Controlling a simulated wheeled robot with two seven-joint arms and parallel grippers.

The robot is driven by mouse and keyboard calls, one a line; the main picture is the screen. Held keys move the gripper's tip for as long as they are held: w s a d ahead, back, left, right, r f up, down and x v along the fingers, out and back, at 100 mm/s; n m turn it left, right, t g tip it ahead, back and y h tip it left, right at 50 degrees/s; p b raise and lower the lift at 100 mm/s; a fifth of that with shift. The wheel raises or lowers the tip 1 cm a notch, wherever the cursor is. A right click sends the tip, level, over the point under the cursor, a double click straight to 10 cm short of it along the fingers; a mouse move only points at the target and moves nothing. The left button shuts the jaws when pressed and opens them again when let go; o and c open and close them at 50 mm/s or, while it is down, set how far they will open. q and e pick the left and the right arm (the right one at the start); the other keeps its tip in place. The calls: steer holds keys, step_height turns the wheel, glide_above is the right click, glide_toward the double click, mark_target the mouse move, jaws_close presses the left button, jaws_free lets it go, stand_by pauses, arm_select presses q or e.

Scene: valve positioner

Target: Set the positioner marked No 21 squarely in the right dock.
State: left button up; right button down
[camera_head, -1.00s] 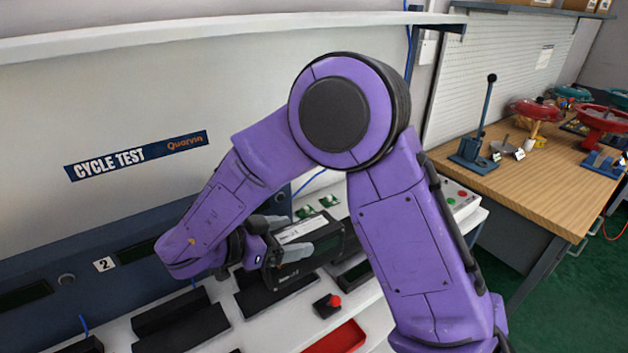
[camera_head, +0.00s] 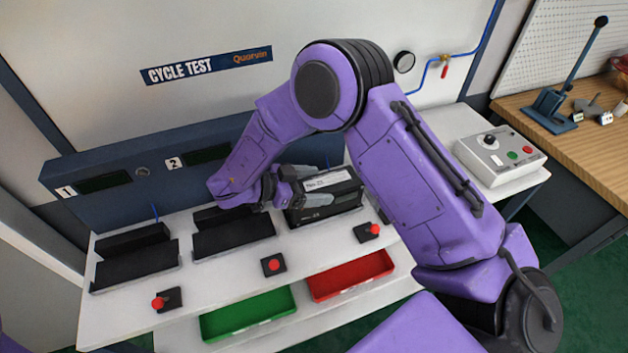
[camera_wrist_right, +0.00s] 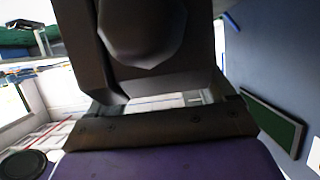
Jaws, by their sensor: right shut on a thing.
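The positioner (camera_head: 325,200) is a dark box with a white label on top; its number is too small to read surely. My right gripper (camera_head: 314,188) is shut on it from the left side in the head view. The positioner is at the right dock's place on the white bench, level or nearly so. The box and my arm hide that dock, so I cannot tell whether it touches or sits square. Dark shapes fill the wrist view and show no clear contact. My left gripper is not in view.
The left dock (camera_head: 135,268) and middle dock (camera_head: 235,235) are empty black cradles. Red buttons (camera_head: 273,264) stand in front. A green tray (camera_head: 248,314) and a red tray (camera_head: 350,276) lie below. A control box (camera_head: 500,158) stands to the right.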

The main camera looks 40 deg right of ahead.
jaws_free()
steer(key=b+v, duration=0.3)
steer(key=v, duration=0.9)
steer(key=shift+a, duration=0.1)
